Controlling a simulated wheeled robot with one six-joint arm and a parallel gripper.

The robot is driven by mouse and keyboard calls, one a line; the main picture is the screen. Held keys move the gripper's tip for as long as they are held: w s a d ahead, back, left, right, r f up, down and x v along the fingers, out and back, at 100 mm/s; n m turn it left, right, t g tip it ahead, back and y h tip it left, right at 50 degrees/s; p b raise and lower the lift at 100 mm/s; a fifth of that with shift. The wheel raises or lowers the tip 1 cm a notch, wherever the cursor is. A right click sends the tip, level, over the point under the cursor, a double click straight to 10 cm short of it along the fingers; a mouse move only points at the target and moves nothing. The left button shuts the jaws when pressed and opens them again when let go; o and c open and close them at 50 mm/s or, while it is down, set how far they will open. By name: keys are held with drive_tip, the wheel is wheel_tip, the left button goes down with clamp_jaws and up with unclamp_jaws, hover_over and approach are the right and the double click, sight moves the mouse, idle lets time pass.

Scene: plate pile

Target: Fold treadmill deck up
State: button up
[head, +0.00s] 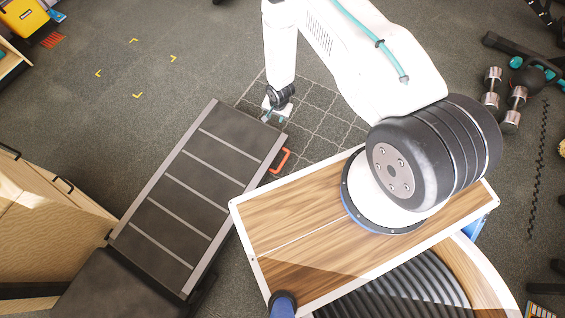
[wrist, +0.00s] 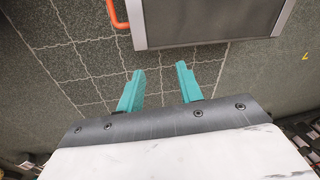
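The treadmill deck (head: 196,176), dark with several grey cross strips and pale side rails, lies low, stretching from lower left to upper middle in the head view. A dark section (head: 112,288) adjoins its lower-left end. An orange handle (head: 280,161) sticks out from its right side near the far end. My gripper (head: 273,115) is just beyond that far end. In the wrist view, my gripper (wrist: 160,69) has its two teal fingers apart with nothing between them. The deck's end edge (wrist: 207,46) lies ahead of the fingertips, apart from them in the picture. The orange handle (wrist: 118,14) is at upper left.
A wooden cabinet (head: 45,215) stands left of the deck. Dumbbells (head: 513,107) lie at right. Yellow corner marks (head: 138,95) frame clear floor at upper left. A grid of pale lines (head: 318,112) marks the floor beside my gripper.

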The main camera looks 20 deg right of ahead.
drive_tip(key=m+y, duration=0.1)
drive_tip(key=m, duration=0.1)
approach(282, 164)
drive_tip(key=x, duration=0.7)
drive_tip(key=shift+a+f, duration=0.15)
drive_tip(key=shift+f, duration=0.5)
clamp_jaws()
drive_tip(key=shift+w+r, duration=0.1)
